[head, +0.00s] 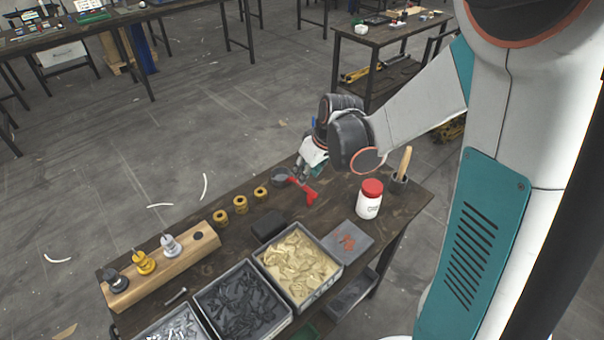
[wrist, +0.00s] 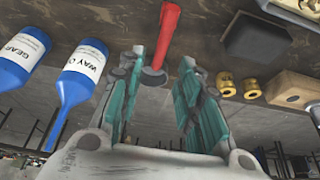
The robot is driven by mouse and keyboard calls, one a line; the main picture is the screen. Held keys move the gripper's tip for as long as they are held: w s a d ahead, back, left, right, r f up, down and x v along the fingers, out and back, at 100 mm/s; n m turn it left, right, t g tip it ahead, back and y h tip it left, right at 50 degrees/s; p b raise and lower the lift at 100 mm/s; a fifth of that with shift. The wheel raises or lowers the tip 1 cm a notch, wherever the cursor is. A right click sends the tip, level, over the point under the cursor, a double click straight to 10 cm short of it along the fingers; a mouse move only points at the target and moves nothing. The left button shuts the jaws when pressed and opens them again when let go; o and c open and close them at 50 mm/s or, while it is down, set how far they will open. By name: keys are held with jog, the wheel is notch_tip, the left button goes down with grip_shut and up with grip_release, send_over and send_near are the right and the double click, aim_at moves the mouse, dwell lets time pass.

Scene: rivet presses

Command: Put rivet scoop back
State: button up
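The rivet scoop has a red handle (head: 304,190) and a dark grey round bowl (head: 281,174). It is at the far edge area of the dark wooden bench (head: 333,205). My gripper (head: 303,172) is low over the bench, right beside the scoop. In the wrist view, my gripper (wrist: 160,95) has its teal-padded fingers spread apart. The scoop's red handle (wrist: 167,35) and dark end show in the gap, nearer the left finger. I cannot tell whether that finger touches it.
A red-lidded white jar (head: 369,200) stands right of the scoop. Brass rings (head: 240,204) lie to the left. Bins of tan (head: 298,262) and dark pieces (head: 242,303) sit in front. Blue oil bottles (wrist: 82,75) show near the gripper in the wrist view.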

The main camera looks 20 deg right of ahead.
jog(key=p+v, duration=0.1)
jog(key=v, duration=0.2)
jog(key=shift+s+r, duration=0.15)
jog(key=shift+r, duration=0.15)
jog(key=s+a+r+m+t+h, duration=0.1)
jog(key=s+r+m, duration=0.1)
jog(key=s+r, duration=0.4)
jog(key=s+a+r+m+t, duration=0.2)
jog(key=s+r, duration=0.4)
jog(key=s, duration=0.7)
jog(key=shift+s+r+h, duration=0.2)
jog(key=shift+r+h, duration=0.1)
jog(key=shift+h, duration=0.1)
